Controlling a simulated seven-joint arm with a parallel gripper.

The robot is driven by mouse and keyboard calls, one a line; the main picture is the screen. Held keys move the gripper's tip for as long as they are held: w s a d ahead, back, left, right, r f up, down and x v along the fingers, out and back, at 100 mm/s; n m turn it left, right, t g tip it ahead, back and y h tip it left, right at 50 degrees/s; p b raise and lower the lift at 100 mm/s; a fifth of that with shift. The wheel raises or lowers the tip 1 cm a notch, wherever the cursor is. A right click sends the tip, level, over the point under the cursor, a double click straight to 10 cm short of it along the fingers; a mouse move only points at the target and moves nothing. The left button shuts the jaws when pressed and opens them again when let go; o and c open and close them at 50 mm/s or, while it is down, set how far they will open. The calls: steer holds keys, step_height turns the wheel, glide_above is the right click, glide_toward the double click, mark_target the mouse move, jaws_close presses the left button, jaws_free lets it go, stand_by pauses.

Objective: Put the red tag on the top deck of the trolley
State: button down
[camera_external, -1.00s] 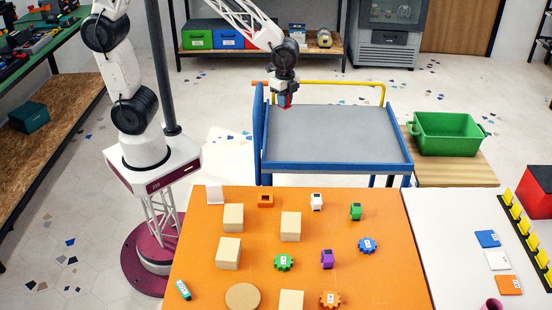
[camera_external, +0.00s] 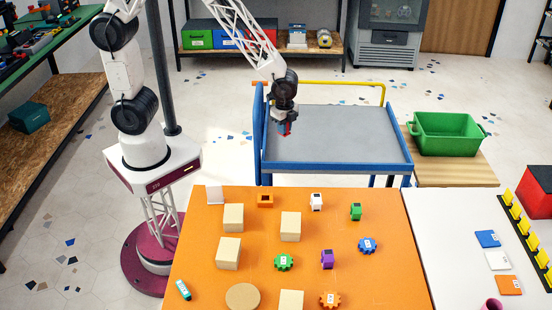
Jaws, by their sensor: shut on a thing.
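The trolley (camera_external: 340,168) is blue, with a grey top deck (camera_external: 345,132) and a yellow handle at the back. It stands behind the orange table. My gripper (camera_external: 285,126) is over the left part of the top deck, pointing down. It is shut on the red tag (camera_external: 285,130), which shows as a small red piece below the fingers. I cannot tell whether the tag touches the deck. The rest of the deck is bare.
The orange table (camera_external: 200,290) in front holds wooden blocks, gears and small coloured pieces. A green bin (camera_external: 447,135) stands on a wooden surface right of the trolley. The trolley's blue end panel (camera_external: 259,135) rises just left of my gripper.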

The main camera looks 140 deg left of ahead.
mark_target(284, 147)
steer(key=shift+f, duration=1.15)
steer(key=shift+f, duration=1.9)
steer(key=shift+f, duration=0.15)
steer(key=c, duration=1.1)
jaws_free()
steer(key=shift+r, duration=6.15)
